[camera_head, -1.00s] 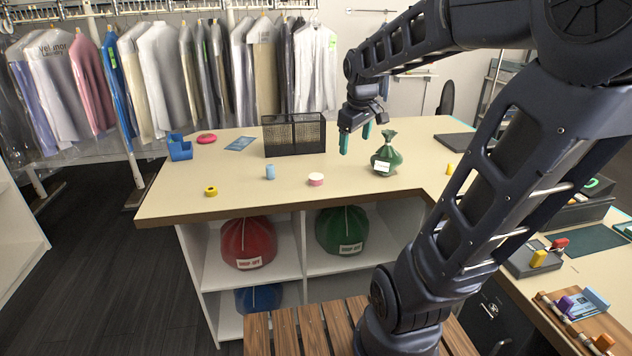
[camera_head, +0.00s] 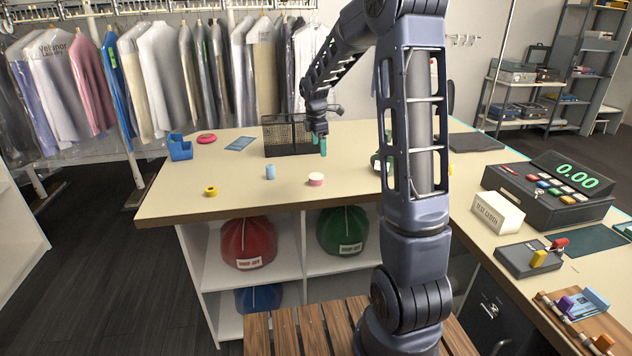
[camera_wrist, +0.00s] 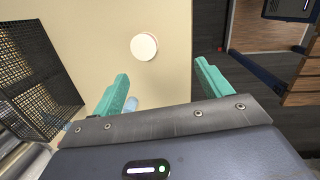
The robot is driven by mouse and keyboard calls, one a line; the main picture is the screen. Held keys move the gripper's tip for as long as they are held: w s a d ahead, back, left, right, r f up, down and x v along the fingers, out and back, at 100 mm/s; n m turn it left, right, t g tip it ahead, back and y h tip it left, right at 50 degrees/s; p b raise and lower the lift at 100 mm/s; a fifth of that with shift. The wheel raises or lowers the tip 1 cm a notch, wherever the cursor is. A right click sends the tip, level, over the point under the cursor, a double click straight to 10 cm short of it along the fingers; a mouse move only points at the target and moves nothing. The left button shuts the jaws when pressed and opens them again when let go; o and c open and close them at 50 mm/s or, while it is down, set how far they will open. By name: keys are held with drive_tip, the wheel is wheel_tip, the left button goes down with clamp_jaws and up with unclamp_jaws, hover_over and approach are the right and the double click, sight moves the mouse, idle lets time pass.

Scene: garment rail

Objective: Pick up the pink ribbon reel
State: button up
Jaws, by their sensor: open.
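The pink ribbon reel (camera_head: 316,180) lies flat on the beige counter (camera_head: 232,180), near its front edge. In the wrist view the reel (camera_wrist: 144,46) shows its pale round top, ahead of the fingertips and between their lines. My gripper (camera_head: 320,146) is above the counter, behind the reel and in front of the mesh basket. Its two teal fingers (camera_wrist: 160,82) stand wide apart with nothing between the tips. A pale blue cylinder shows low between the fingers in the wrist view, partly hidden by the gripper.
A black mesh basket (camera_head: 285,150) stands behind. The counter around the reel is clear.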

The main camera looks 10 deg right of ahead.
drive_tip(key=w+a+f+n, duration=0.2)
drive_tip(key=w+f+n, duration=0.1)
drive_tip(key=w+f, duration=0.3)
hover_over(316, 176)
drive_tip(key=a, duration=0.1)
drive_tip(key=shift+g, duration=0.3)
wheel_tip(316, 176, down, 6)
drive_tip(key=shift+a+r, duration=0.15)
drive_tip(key=shift+r, duration=0.1)
drive_tip(key=shift+d+f, duration=0.2)
drive_tip(key=shift+f, duration=0.7)
drive_tip(key=shift+d+f, duration=0.2)
drive_tip(key=shift+f, duration=0.7)
drive_tip(key=shift+d+f, duration=0.2)
drive_tip(key=shift+f, duration=0.7)
drive_tip(key=c, duration=1)
